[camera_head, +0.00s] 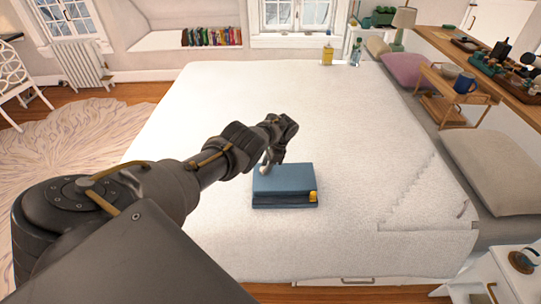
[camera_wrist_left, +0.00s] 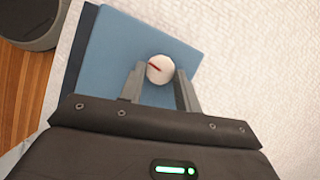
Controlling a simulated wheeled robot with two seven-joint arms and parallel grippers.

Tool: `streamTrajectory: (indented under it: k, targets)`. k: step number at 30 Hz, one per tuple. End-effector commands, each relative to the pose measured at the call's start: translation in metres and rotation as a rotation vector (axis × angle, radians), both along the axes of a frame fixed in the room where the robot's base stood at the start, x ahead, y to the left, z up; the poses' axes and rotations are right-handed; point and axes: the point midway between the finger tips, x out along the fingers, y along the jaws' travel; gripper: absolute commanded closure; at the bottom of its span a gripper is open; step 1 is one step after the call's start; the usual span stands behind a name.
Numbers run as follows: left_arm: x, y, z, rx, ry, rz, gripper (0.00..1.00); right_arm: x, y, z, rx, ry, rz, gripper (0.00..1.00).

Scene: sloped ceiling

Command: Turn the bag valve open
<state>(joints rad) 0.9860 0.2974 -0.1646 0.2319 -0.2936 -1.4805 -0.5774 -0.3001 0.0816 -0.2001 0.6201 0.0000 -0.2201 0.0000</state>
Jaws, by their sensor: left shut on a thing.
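The bag (camera_head: 285,179) is a flat blue block-like thing with a darker lower layer, lying on the white bed. A small white round valve knob (camera_wrist_left: 160,69) with a red line on it sits on the bag's blue top. In the wrist view the red line runs slantwise. In the head view the knob (camera_head: 265,170) shows at the bag's left side. My left gripper (camera_wrist_left: 160,77) has its two fingers on either side of the knob, closed on it. The fingertips partly hide the knob in the head view. My right gripper is in neither view.
A small yellow thing (camera_head: 313,196) sits at the bag's front right corner. The wide white bed (camera_head: 380,130) is clear around the bag. A bedside stand (camera_head: 505,275) is at the front right, and a wooden tray table (camera_head: 452,95) stands at the right.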

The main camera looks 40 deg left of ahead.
Motion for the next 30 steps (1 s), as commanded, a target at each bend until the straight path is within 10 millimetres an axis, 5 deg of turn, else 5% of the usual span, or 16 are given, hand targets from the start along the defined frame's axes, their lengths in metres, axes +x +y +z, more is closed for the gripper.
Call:
streamTrajectory:
  k: [27, 28, 30]
  targets:
    - [0.0013, 0.0017, 0.0023, 0.000, -0.005, 0.153, 0.90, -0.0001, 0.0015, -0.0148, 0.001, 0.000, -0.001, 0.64]
    - [0.0014, 0.0018, 0.0023, 0.000, -0.005, 0.153, 0.63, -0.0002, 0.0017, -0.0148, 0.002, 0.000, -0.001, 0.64]
    - [0.0013, 0.0018, 0.0021, 0.000, -0.005, 0.153, 0.54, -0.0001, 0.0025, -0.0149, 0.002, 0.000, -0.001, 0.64]
